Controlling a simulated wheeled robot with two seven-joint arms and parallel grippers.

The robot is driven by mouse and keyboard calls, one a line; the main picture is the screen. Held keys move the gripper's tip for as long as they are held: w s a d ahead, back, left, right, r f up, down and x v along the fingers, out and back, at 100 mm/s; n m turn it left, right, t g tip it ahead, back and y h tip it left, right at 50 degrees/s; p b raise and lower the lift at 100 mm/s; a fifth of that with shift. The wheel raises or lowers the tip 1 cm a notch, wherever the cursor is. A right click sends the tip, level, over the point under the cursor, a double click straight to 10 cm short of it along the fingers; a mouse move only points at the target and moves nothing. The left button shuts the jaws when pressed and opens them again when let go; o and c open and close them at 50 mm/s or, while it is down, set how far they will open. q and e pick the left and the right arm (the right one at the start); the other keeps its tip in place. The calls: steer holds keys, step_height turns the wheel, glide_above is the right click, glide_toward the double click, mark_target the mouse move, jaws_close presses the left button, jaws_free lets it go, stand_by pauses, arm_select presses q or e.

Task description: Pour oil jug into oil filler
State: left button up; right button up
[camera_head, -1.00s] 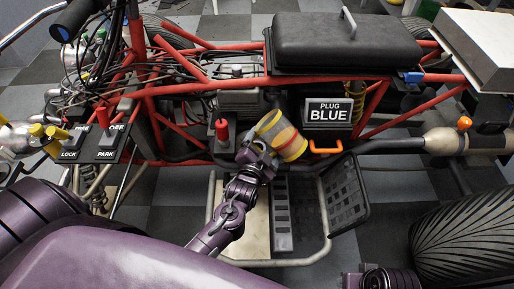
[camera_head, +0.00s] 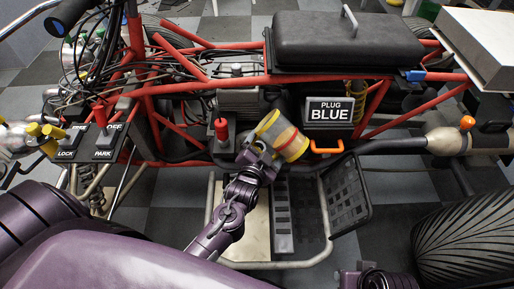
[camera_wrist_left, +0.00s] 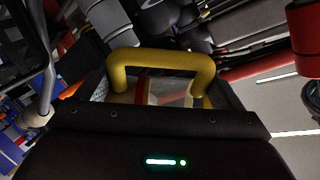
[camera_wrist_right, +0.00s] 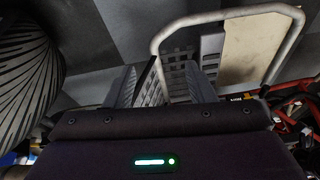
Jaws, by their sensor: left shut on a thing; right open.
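In the left wrist view the jug's yellow handle (camera_wrist_left: 160,58) stands up just beyond the gripper, and the jug's body is mostly hidden. I cannot make out the oil filler; the jug may cover it. My right gripper (camera_wrist_right: 162,88) is open and empty, low over the floor side of the quad.
The red tube frame (camera_head: 190,88) and grey engine (camera_head: 240,100) stand behind the jug. A footrest frame (camera_head: 322,257) lies below. A big tyre (camera_head: 465,240) fills the lower right.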

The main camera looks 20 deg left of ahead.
arm_select(q)
steer(key=shift+n+b, duration=0.3)
arm_select(e)
steer(key=shift+s+a+f, duration=0.15)
steer(key=shift+a+f, duration=0.15)
steer(key=shift+a, duration=0.3)
arm_select(q)
steer(key=shift+d+f, duration=0.1)
steer(key=shift+f, duration=0.05)
arm_select(e)
steer(key=shift+w, duration=0.3)
arm_select(q)
steer(key=shift+b, duration=0.35)
arm_select(e)
steer(key=shift+w+a+t+y, duration=0.1)
steer(key=shift+a+t+y, duration=0.2)
steer(key=shift+a+t, duration=0.1)
arm_select(q)
steer(key=shift+d+f+n, duration=0.1)
steer(key=shift+n, duration=0.2)
stand_by(0.5)
steer(key=shift+f+h+b, duration=0.1)
steer(key=shift+h+b, duration=0.2)
steer(key=shift+b, duration=0.2)
arm_select(e)
steer(key=shift+w+a+t+y, duration=0.15)
steer(key=shift+a+t+y, duration=0.15)
steer(key=shift+a, duration=0.2)
stand_by(0.3)
